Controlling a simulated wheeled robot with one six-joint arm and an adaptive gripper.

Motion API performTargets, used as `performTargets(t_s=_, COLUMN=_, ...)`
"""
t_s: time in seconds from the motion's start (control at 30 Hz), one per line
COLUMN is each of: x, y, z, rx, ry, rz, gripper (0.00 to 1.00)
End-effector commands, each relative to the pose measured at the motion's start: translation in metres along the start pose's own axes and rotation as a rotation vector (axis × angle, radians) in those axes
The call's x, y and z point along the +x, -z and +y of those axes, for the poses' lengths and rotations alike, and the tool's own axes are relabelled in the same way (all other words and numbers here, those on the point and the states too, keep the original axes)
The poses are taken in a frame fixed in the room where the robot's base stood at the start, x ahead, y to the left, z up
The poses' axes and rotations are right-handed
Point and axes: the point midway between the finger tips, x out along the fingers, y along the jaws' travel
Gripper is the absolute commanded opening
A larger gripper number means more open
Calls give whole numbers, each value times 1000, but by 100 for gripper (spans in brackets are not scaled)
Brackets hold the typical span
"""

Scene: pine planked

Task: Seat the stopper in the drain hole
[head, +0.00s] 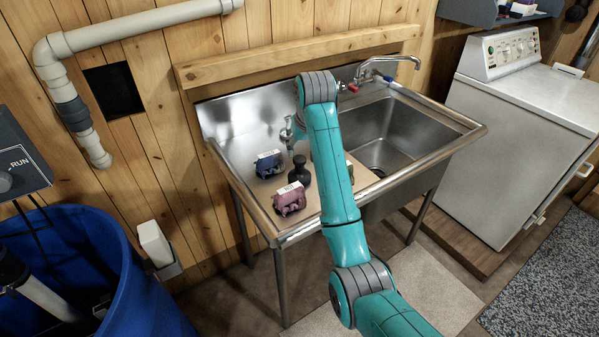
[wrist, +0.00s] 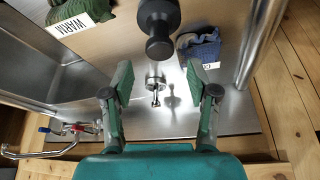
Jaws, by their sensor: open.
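A small chrome piece (wrist: 155,83) with a thin stem, which looks like the stopper, is on the steel drainboard. In the wrist view it appears between the fingers of my gripper (wrist: 159,75). The gripper is open, and neither finger touches the piece; its height above the board is hard to tell. The drain hole (head: 377,171) is a dark spot in the bottom of the sink basin (head: 388,128), right of my arm and partly shaded.
A black knobbed object (head: 300,172) stands close by; it also shows in the wrist view (wrist: 158,28). A blue cloth bundle (head: 269,163), a maroon bundle (head: 290,199) and a green bundle (wrist: 78,18) lie around it. The faucet (head: 390,62) reaches over the basin's back.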

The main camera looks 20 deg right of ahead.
Motion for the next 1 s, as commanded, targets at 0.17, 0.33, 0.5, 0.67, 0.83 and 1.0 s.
performTargets(t_s=0.17, x=20, y=-2, z=0, rx=-6, ry=0, rz=0, gripper=59)
performTargets(t_s=0.33, x=44, y=-1, z=0, rx=-5, ry=0, rz=1, gripper=59)
performTargets(t_s=0.5, x=55, y=-1, z=0, rx=-4, ry=0, rz=2, gripper=59)
performTargets(t_s=0.67, x=70, y=0, z=0, rx=-4, ry=0, rz=0, gripper=59)
performTargets(t_s=0.83, x=94, y=1, z=1, rx=-4, ry=0, rz=0, gripper=59)
performTargets(t_s=1.0, x=106, y=1, z=1, rx=-3, ry=0, rz=2, gripper=59)
